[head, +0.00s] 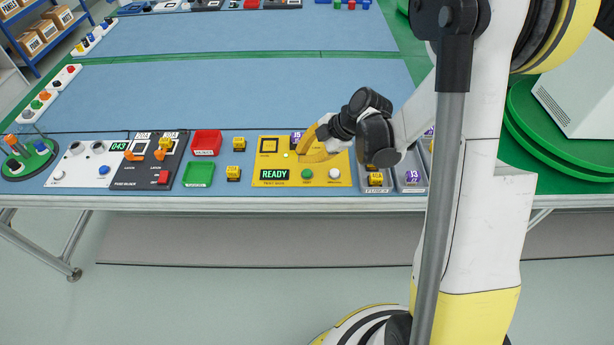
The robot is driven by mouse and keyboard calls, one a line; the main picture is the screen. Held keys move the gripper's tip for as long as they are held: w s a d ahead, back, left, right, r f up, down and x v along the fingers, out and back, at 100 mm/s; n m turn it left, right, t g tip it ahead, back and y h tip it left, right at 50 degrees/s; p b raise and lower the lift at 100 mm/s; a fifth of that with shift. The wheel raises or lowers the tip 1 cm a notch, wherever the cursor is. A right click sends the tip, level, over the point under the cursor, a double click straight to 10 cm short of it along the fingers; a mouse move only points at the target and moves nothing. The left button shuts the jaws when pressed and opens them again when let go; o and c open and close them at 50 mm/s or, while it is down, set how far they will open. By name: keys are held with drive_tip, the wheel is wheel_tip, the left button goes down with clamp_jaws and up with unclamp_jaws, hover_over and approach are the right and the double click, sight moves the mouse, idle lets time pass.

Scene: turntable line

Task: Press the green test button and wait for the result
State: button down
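The yellow test station (256,160) sits on the front part of the blue-topped table. Its green test button (307,174) is on the front row, uncovered, between a dark display reading READY (274,174) and a white button (334,174). The square test nest (269,145) at the station's upper left looks empty.
Grey bins (411,177) with blocks stand right. The table behind is mostly clear.

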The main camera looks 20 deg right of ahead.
sight(304, 170)
drive_tip(key=shift+f+b, duration=1.05)
drive_tip(key=shift+f, duration=0.55)
drive_tip(key=shift+f+b, duration=0.4)
drive_tip(key=shift+b, duration=0.05)
drive_tip(key=shift+f, duration=0.45)
idle(0.7)
drive_tip(key=shift+r, duration=0.1)
drive_tip(key=shift+r+p, duration=0.5)
drive_tip(key=shift+r, duration=0.35)
drive_tip(key=shift+r+p, duration=1.7)
drive_tip(key=shift+r, duration=0.75)
